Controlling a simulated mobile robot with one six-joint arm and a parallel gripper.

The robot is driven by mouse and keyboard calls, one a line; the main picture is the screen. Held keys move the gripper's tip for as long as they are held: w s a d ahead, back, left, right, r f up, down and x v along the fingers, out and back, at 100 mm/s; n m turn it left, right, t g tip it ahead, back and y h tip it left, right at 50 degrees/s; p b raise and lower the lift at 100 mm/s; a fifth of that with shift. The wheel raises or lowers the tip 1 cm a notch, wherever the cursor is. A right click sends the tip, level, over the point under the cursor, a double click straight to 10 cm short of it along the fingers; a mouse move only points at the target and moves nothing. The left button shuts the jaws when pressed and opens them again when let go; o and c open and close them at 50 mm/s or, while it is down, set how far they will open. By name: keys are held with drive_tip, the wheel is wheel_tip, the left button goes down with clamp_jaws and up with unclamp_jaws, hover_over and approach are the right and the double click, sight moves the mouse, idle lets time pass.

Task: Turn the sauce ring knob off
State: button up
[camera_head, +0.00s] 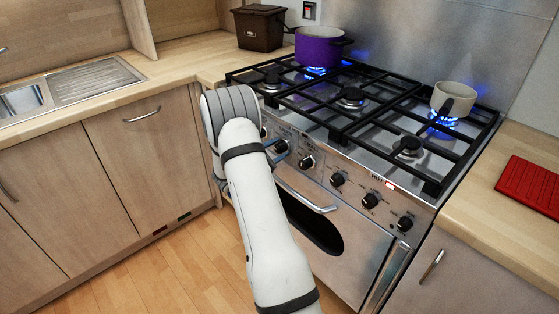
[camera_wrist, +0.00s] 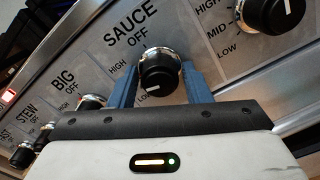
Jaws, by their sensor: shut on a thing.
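The sauce ring knob (camera_wrist: 160,72) is a black knob with a silver collar and a white mark, under the printed words SAUCE and OFF in the wrist view. The mark's exact direction is hard to read; it does not clearly point at OFF. My gripper (camera_wrist: 160,85) has one blue finger on each side of the knob and is shut on it. In the head view my gripper (camera_head: 280,148) is at the left part of the cooker's front panel, and my arm hides part of the knob row. A small cream saucepan (camera_head: 455,97) stands over a lit blue flame (camera_head: 443,121) at the back right.
A purple pot (camera_head: 319,47) stands over another lit flame at the back left. The big ring knob (camera_wrist: 91,102) and an oven-type knob (camera_wrist: 270,14) flank the held knob. The oven door handle (camera_head: 306,196) sticks out below. A red mat (camera_head: 530,187) lies on the right worktop.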

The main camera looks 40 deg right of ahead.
drive_tip(key=m+b, duration=0.2)
drive_tip(key=b, duration=0.2)
drive_tip(key=f+m+b, duration=0.1)
drive_tip(key=m+b, duration=0.1)
drive_tip(key=b, duration=0.2)
drive_tip(key=shift+a+m, duration=0.1)
drive_tip(key=shift+m, duration=0.2)
drive_tip(key=m+b, duration=0.5)
drive_tip(key=b, duration=0.5)
drive_tip(key=shift+f+b, duration=0.15)
drive_tip(key=shift+b, duration=0.15)
drive_tip(key=m+b, duration=0.3)
drive_tip(key=b, duration=0.2)
drive_tip(key=shift+b, duration=0.35)
drive_tip(key=m+b, duration=0.1)
drive_tip(key=b, duration=0.1)
drive_tip(key=shift+r+m+b, duration=0.3)
drive_tip(key=shift+r+m, duration=0.05)
drive_tip(key=shift+m, duration=0.05)
drive_tip(key=shift+r, duration=0.15)
drive_tip(key=o, duration=0.7)
drive_tip(key=shift+o, duration=0.4)
drive_tip(key=shift+r, duration=0.1)
